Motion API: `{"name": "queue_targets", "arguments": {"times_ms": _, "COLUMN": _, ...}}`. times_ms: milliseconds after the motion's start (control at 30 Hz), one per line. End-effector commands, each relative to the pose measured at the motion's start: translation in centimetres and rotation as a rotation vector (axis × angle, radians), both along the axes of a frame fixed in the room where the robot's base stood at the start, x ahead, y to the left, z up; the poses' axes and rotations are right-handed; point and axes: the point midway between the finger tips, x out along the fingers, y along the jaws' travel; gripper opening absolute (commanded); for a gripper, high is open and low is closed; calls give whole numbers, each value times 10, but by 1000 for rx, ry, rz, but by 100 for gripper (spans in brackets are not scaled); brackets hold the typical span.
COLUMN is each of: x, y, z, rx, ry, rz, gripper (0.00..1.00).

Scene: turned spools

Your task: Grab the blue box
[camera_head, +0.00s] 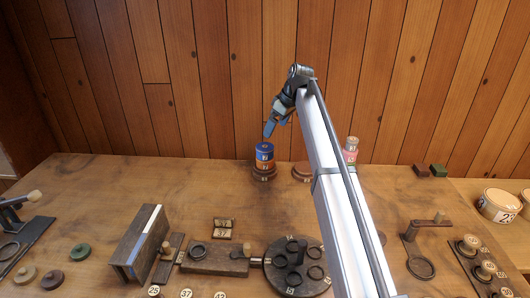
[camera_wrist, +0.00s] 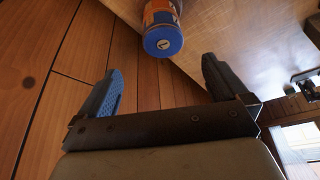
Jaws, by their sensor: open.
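No plain blue box shows; the blue thing near my gripper is a round, box-like cylinder (camera_head: 265,148) with an orange band and a label. It stands upright on a dark round base (camera_head: 263,174) at the back of the table. My gripper (camera_head: 270,127) is just above it in the head view, tilted down, with one finger hiding the other. In the wrist view my gripper (camera_wrist: 163,75) is open and empty. The blue end of the cylinder (camera_wrist: 163,42) shows between and a little beyond the fingertips, apart from both.
A pink-and-white cylinder (camera_head: 350,148) stands to the right, partly behind my arm. A low reddish-brown disc (camera_head: 302,172) lies between them. A wooden wall rises behind the table. A dark round holder (camera_head: 275,281) and a long block (camera_head: 140,241) stand nearer the front. The back left is clear.

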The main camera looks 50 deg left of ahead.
Motion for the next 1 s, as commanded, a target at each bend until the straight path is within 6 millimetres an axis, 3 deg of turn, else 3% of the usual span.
{"name": "queue_targets", "arguments": {"times_ms": 300, "x": -6, "y": 20, "z": -49, "rx": 0, "ry": 1, "rz": 1, "gripper": 100}}
{"name": "queue_targets", "arguments": {"times_ms": 633, "x": -10, "y": 28, "z": -67, "rx": 0, "ry": -1, "rz": 2, "gripper": 100}}
{"name": "queue_targets", "arguments": {"times_ms": 1000, "x": -18, "y": 45, "z": -104, "rx": 0, "ry": 0, "rz": 1, "gripper": 100}}
